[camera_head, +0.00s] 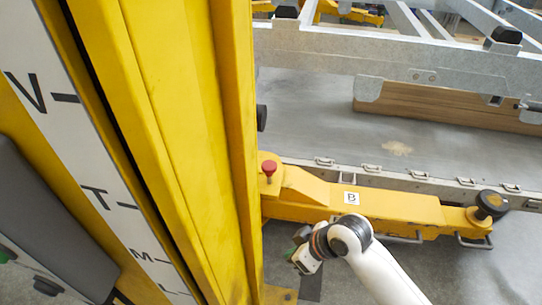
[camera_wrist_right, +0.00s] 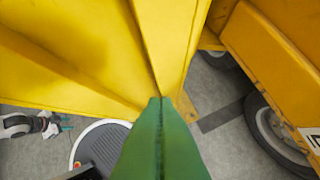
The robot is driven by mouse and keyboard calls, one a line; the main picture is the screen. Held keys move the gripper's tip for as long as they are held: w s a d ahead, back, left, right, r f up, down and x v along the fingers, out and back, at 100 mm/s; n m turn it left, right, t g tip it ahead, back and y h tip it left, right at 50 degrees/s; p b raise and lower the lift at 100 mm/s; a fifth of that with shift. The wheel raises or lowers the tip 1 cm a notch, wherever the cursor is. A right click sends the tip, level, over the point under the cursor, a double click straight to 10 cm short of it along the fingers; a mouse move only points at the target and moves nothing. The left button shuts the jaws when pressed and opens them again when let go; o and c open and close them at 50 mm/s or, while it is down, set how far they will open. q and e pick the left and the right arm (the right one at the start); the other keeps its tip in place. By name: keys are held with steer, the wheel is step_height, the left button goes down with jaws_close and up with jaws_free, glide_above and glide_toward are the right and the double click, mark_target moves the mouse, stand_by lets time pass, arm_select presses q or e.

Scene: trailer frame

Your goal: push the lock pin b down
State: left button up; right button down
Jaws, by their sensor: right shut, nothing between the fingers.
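The lock pin b, a red knob (camera_head: 268,168), stands upright on the left end of the yellow arm marked B (camera_head: 320,194), close to the tall yellow post. My right gripper (camera_head: 297,262) is below the knob in the head view, in front of the yellow arm and apart from the pin. In the right wrist view its green fingers (camera_wrist_right: 159,110) are together and empty, pointing at yellow metal. The pin is not visible there. What looks like my left gripper (camera_wrist_right: 62,127) shows small at the left edge of that view; its jaw state is unclear.
A tall yellow post (camera_head: 185,140) with a lettered white strip fills the left of the head view. A black knob (camera_head: 490,205) sits at the yellow arm's right end. Behind lie a grey frame (camera_head: 400,55) and a wooden beam (camera_head: 430,105). A wheel (camera_wrist_right: 268,132) shows at right in the wrist view.

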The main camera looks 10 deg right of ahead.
steer(key=w+d+r+n+y, duration=0.2)
steer(key=w+r, duration=0.6)
steer(key=r, duration=0.4)
steer(key=w+d+r+n+y, duration=0.1)
steer(key=w+d+r+n, duration=0.2)
steer(key=w+r, duration=0.5)
step_height(320, 180, up, 4)
steer(key=shift+d+f+g+y, duration=0.1)
steer(key=shift+d+g+y, duration=0.2)
steer(key=shift+y, duration=0.1)
steer(key=shift+f, duration=0.1)
steer(key=p, duration=0.3)
glide_above(272, 169)
step_height(272, 169, down, 6)
steer(key=shift+d, duration=0.1)
step_height(272, 169, down, 4)
steer(key=shift+r+p, duration=0.25)
steer(key=shift+p, duration=0.5)
steer(key=shift+w+a+f, duration=0.1)
steer(key=shift+a+f, duration=0.2)
steer(key=shift+f, duration=0.3)
steer(key=shift+d, duration=0.2)
